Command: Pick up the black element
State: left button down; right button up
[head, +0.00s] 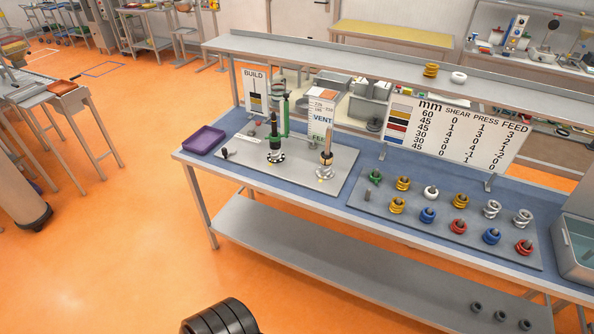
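Several small dark grey to black ring-like pieces (500,316) lie on the lower shelf at the bottom right. On the grey plate at the left of the bench, a dark upright shaft (274,128) stands with a black and white piece (276,156) around its foot. A small black-tipped piece (225,153) stands at that plate's left end. I cannot tell which of these is the black element. The coloured elements on the right board include none that looks black.
The right board (350,205) holds green, yellow, white, blue, red and silver coils, plus a bare grey peg (367,195). A purple tray (204,140) sits at the bench's left end. A BUILD sign (254,75), number sign (455,135) and raised shelf (340,57) stand behind.

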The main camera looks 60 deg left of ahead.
aim_at(325, 161)
jog(key=k, duration=0.15)
jog(key=u, duration=1.1)
